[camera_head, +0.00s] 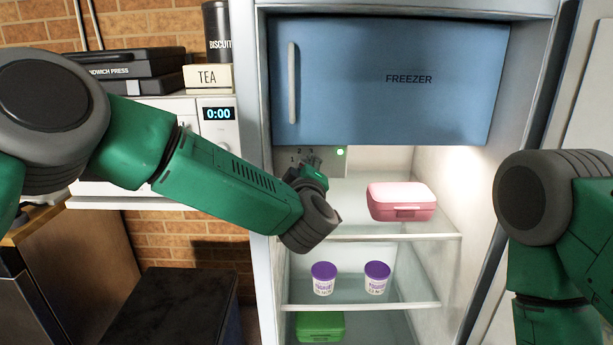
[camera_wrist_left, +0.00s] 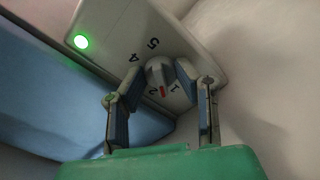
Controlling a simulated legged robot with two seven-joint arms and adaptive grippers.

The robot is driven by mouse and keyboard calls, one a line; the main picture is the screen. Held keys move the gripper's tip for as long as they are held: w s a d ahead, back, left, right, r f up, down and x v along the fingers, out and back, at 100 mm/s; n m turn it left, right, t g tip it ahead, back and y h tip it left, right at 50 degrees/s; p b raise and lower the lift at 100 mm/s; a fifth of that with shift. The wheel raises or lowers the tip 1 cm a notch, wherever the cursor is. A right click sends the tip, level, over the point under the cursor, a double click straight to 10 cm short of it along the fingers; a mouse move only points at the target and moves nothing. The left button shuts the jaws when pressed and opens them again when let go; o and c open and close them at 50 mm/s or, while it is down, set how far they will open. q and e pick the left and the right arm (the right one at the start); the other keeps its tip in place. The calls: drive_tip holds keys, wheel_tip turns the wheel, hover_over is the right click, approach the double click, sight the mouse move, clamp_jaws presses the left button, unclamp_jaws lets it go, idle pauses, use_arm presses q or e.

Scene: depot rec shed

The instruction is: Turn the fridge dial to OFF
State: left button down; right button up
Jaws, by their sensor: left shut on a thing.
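The fridge dial (camera_wrist_left: 158,72) is a small grey knob on a pale control panel (camera_wrist_left: 112,25), seen in the left wrist view. Its red mark sits between the numbers 2 and 1. Numbers 4 and 5 also show; I see no OFF label. My left gripper (camera_wrist_left: 158,76) is shut on the dial, one finger on each side. In the head view my left gripper (camera_head: 312,165) reaches the panel under the freezer door and hides the dial. My right arm shows at the right edge, but its gripper is out of view.
The blue freezer door (camera_head: 390,80) is closed just above. A green light (camera_head: 340,152) glows on the panel. A pink lunch box (camera_head: 401,200) stands on the upper shelf. Two yoghurt pots (camera_head: 323,278) and a green box (camera_head: 320,325) are lower. The open fridge door (camera_head: 585,90) is at right.

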use_arm(q)
drive_tip(key=shift+s+d+f+n+b, duration=0.1)
drive_tip(key=shift+f+n+b, duration=0.05)
drive_tip(key=shift+n+b, duration=2.8)
drive_tip(key=shift+f+n+b, duration=0.15)
drive_tip(key=shift+n+b, duration=1.6)
drive_tip(key=shift+n, duration=2.3)
drive_tip(key=c, duration=1.2)
unclamp_jaws()
drive_tip(key=shift+r, duration=0.1)
drive_tip(key=shift+r, duration=0.1)
